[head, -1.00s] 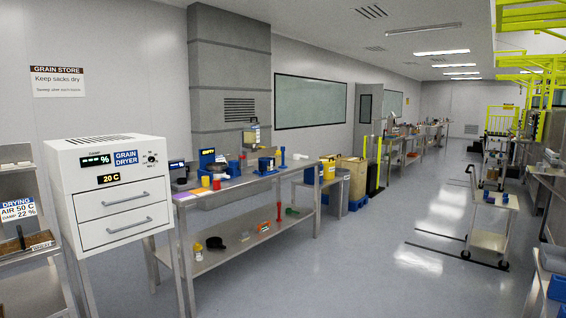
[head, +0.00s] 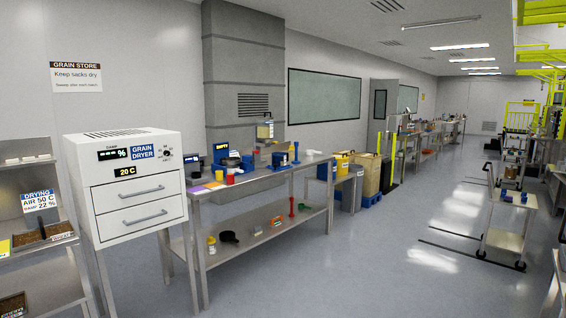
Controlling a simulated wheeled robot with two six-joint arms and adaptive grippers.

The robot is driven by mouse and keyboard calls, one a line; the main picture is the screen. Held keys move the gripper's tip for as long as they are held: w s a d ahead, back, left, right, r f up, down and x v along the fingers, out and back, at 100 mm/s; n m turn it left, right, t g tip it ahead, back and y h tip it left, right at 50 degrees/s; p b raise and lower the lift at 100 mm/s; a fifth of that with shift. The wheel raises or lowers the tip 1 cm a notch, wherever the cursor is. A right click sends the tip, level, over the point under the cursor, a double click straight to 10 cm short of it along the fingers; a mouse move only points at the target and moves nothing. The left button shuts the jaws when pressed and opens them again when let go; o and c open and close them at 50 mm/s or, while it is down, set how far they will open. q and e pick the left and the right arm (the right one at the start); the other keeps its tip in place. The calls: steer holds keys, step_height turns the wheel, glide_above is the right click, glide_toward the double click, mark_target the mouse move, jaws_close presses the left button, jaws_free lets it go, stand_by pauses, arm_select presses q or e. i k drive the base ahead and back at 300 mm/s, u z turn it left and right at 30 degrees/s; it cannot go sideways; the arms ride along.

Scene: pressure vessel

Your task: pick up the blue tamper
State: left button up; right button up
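A small upright blue shape that looks like the blue tamper (head: 296,152) stands near the far right end of the steel workbench (head: 247,184), in the head view. It is small at this distance, so its details are hard to tell. Neither of my grippers is in view.
The white grain dryer (head: 125,180) stands at the near left, beside the workbench. Red and yellow cups, blue items and a red tamper-like piece (head: 291,206) on the lower shelf share the bench. A trolley (head: 508,225) stands at right. The floor (head: 380,260) between is clear.

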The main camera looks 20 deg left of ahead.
mark_target(296, 143)
steer(key=u, duration=0.15)
steer(key=i, duration=1.55)
steer(key=u, duration=0.25)
steer(key=i, duration=3.05)
steer(key=z, duration=0.05)
